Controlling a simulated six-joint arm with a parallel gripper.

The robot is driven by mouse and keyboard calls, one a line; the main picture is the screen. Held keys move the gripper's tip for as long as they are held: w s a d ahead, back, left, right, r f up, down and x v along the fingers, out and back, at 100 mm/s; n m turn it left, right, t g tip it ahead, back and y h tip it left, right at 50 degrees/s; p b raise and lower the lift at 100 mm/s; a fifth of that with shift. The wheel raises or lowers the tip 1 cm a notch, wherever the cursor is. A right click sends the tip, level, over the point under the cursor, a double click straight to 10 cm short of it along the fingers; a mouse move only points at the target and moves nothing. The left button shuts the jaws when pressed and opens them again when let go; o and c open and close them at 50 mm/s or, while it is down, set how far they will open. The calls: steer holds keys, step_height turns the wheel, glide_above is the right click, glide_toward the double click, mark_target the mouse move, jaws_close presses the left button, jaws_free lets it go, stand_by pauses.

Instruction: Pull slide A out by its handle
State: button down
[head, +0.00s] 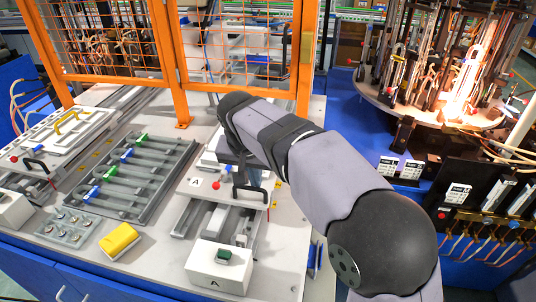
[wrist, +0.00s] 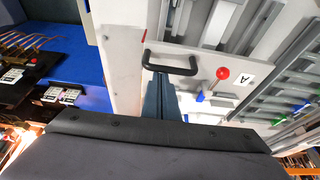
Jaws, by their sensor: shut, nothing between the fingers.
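Slide A (head: 205,191) is a pale plate with an "A" label, a red knob (head: 216,185) and a black bar handle (head: 252,192). In the wrist view the handle (wrist: 171,68) lies just ahead of my fingertips, with the red knob (wrist: 223,73) to its right. My gripper (wrist: 161,78) is shut and empty, its blue-grey fingers pointing at the handle. The fingertips look very close to the bar; I cannot tell whether they touch it. In the head view my wrist hides part of the slide and most of my gripper.
A white box (head: 216,268) with a green button stands in front of slide A. A grey rack (head: 130,180) with blue and green clips lies to the left. An orange mesh fence (head: 183,80) stands behind. A round machine with glowing burners (head: 455,110) is at the right.

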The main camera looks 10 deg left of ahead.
steer(key=shift+s+f+b, duration=0.1)
steer(key=shift+s+b, duration=0.85)
steer(key=shift+s, duration=1.6)
steer(key=w+p, duration=0.2)
steer(key=w+r+p, duration=0.1)
steer(key=w+p, duration=0.1)
steer(key=shift+w+r, duration=0.15)
steer(key=shift+r, duration=0.05)
steer(key=b+v, duration=0.1)
steer(key=v, duration=0.8)
steer(key=shift+s+r+b, duration=0.2)
steer(key=shift+b, duration=0.1)
